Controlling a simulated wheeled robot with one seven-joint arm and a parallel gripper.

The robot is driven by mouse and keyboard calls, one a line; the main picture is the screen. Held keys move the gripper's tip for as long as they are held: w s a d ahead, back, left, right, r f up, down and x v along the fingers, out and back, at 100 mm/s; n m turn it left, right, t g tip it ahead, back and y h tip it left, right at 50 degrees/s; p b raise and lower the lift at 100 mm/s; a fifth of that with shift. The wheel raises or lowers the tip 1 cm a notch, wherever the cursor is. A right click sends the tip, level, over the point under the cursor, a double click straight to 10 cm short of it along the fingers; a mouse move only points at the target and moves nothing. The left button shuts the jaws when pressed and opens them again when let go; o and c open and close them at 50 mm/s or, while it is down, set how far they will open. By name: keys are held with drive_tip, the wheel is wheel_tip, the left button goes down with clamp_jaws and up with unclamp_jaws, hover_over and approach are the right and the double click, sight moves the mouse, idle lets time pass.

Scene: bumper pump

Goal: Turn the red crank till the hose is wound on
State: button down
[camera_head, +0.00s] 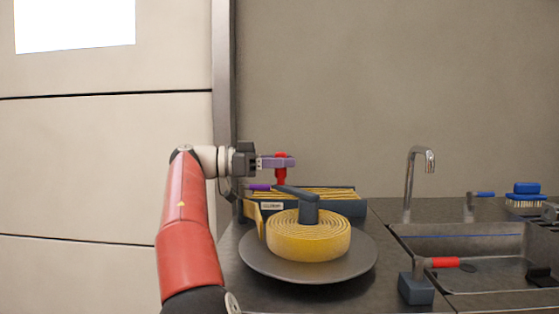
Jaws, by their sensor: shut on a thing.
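The red crank handle (281,174) stands upright at the outer end of a dark crank arm (295,192). The arm joins a dark hub at the middle of the reel. My gripper (277,162) reaches in from the left and is shut on the red handle, its purple fingers around the upper part. The yellow hose (308,241) lies in a flat spiral of several turns around the hub, on a round grey plate (305,274). A stretch of hose runs off the coil's left side towards the box behind.
A dark blue box (340,208) with yellow hose in it stands behind the reel. A small purple piece (258,187) shows near it. At right are a sink (460,245), a tap (411,170), a red-handled lever on a blue block (417,288) and a blue brush (526,200).

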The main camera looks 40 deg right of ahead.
idle(0.3)
drive_tip(key=c, duration=1.2)
unclamp_jaws()
drive_tip(key=shift+c, duration=0.2)
drive_tip(key=shift+w, duration=0.1)
drive_tip(key=shift+w+a+r, duration=0.1)
drive_tip(key=shift+w+a, duration=0.05)
drive_tip(key=shift+a, duration=0.15)
drive_tip(key=p+v, duration=0.3)
drive_tip(key=v, duration=0.4)
